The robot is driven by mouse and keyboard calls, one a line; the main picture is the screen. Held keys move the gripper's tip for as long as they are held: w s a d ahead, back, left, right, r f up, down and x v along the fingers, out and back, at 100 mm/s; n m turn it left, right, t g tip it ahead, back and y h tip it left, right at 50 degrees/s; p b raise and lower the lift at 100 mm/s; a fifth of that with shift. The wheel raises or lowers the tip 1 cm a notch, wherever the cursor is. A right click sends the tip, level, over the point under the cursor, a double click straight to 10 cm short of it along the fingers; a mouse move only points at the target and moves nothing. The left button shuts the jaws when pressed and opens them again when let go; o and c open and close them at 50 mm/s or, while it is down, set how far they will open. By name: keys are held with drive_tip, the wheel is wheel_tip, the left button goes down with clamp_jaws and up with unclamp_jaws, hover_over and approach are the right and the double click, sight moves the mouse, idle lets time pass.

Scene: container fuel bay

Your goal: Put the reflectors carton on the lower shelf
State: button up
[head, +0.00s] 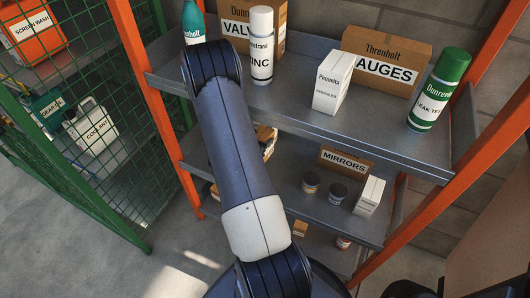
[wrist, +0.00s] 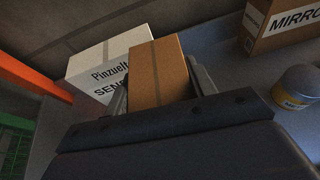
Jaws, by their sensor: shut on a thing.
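My gripper (wrist: 161,90) is shut on a plain brown carton (wrist: 158,72) in the wrist view, with one finger on each side. No label shows on the faces in view, so I cannot read its name. The carton is at the level of the shelf (head: 338,220) below the top one. I cannot tell whether it rests on that shelf. In the head view my arm hides the gripper.
A white Pinzuelt carton (wrist: 108,60) stands close left of the held carton. The mirrors carton (wrist: 280,22) and a tin (wrist: 298,87) are to the right. In the head view, a white box (head: 369,196) stands further right. An orange upright (head: 160,110) bounds the left side.

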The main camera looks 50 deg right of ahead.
drive_tip(key=shift+f+b, duration=0.3)
drive_tip(key=shift+f, duration=2.15)
drive_tip(key=shift+f, duration=0.15)
drive_tip(key=o, duration=1.1)
drive_tip(key=shift+r, duration=0.2)
drive_tip(key=v, duration=1.2)
drive_tip(key=shift+p, duration=0.3)
drive_tip(key=shift+f, duration=0.1)
